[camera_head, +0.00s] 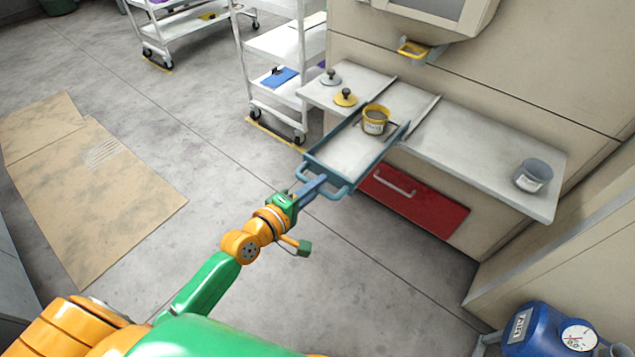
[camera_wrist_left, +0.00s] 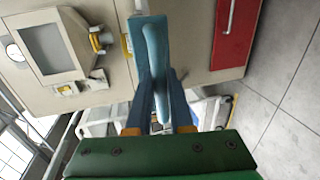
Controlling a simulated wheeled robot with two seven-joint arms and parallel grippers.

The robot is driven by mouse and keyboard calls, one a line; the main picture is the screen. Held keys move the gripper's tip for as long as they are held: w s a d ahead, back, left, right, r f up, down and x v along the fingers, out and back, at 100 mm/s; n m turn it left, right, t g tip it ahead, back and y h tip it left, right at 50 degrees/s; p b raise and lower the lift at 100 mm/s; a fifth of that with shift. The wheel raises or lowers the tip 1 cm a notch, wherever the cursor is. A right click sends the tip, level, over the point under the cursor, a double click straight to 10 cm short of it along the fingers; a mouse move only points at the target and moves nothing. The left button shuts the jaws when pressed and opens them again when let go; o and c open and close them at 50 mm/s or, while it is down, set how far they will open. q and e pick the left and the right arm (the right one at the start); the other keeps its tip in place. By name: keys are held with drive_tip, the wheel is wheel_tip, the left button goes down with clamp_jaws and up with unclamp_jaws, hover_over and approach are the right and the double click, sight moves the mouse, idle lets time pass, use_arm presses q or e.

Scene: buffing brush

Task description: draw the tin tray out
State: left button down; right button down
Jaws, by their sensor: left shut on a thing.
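The tin tray (camera_head: 348,154) is a shallow blue-grey tray with handles along its near edge, sitting partly over the counter and sticking out past its front edge. A yellow-rimmed tin (camera_head: 375,120) stands at its far end. My left gripper (camera_head: 318,184) is shut on the tray's near side at a handle. In the left wrist view, the gripper's fingers (camera_wrist_left: 162,100) close around a blue handle bar (camera_wrist_left: 152,50); the rest of the tray is hard to make out there. My right gripper is not in view.
The white counter (camera_head: 470,150) holds a grey tin (camera_head: 533,175) at right and two small knobbed lids (camera_head: 345,97) at left. A red drawer (camera_head: 415,203) is below. White trolleys (camera_head: 285,45) stand behind. A blue tank (camera_head: 545,330) is at lower right. Cardboard (camera_head: 85,190) lies on open floor.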

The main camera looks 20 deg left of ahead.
use_arm(q)
drive_tip(key=c, duration=0.8)
unclamp_jaws()
drive_tip(key=shift+s, duration=0.1)
drive_tip(key=v, duration=0.7)
drive_tip(key=shift+p, duration=0.35)
